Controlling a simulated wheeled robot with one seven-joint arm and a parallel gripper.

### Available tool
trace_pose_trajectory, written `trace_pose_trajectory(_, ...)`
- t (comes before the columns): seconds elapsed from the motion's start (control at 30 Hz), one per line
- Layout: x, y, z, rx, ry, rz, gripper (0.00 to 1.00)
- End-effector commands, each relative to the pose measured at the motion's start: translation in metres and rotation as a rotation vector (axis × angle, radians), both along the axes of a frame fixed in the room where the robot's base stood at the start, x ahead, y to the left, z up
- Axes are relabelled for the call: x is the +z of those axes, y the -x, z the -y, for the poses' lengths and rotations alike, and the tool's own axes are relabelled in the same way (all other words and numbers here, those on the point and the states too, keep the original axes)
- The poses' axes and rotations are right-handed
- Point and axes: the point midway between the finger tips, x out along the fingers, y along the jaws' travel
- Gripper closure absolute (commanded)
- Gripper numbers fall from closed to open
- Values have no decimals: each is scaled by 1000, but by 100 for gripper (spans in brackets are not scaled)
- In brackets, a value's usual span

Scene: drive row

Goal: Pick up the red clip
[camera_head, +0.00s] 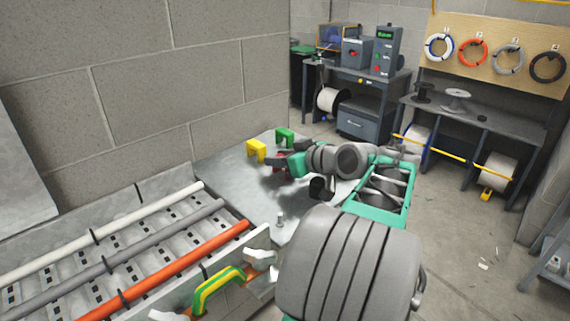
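The red clip (281,181) shows only as a small dark red patch on the grey metal table, mostly hidden behind my gripper. My gripper (279,165) is low over the table, right at the red clip. My wrist and the small picture size hide whether the fingers are open or closed on it, and whether they touch it. A yellow clip (256,150) stands upright just left of my gripper. A green clip (285,137) stands behind it.
A cable tray (150,246) with white, grey and red-orange cables lies at front left. A bolt-like peg (280,220) stands on the table (227,165) nearer me. A block wall (190,95) closes off the left. Workbenches with reels are far behind; the floor at right is mostly clear.

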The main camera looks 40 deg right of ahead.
Motion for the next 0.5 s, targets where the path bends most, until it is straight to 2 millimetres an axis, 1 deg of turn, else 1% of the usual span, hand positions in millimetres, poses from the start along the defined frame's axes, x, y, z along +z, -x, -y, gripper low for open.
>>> trace_pose_trajectory(0.03,0,0,0,0,0,0,72)
trace_pose_trajectory(0.07,0,0,0,0,0,0,74)
trace_pose_trajectory(0.37,0,0,0,0,0,0,99)
trace_pose_trajectory(0.5,0,0,0,0,0,0,100)
